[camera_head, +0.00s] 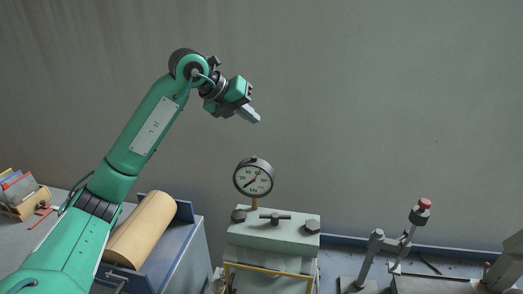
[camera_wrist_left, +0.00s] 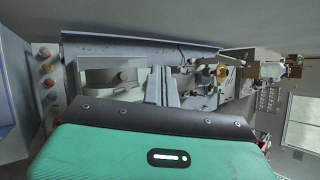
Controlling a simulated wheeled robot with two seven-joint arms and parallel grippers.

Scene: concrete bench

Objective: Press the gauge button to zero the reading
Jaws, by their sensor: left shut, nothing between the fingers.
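The gauge (camera_head: 253,177) has a round white dial with a dark rim and stands on a short brass stem above a pale green block (camera_head: 272,232). A small dark knob, which looks like its button (camera_head: 253,159), sits on top of the rim. My left gripper (camera_head: 256,119) is shut and empty, in the air above the gauge and apart from it. In the left wrist view the closed fingers (camera_wrist_left: 160,88) point away over the bench. I cannot make out the gauge's dial there. My right gripper is not in view.
A tan roll (camera_head: 142,228) lies in a blue-grey holder at left, beside a box of folders (camera_head: 22,192). A lever with a red-topped knob (camera_head: 420,211) stands at right. The air around the gauge is clear, with a plain wall behind.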

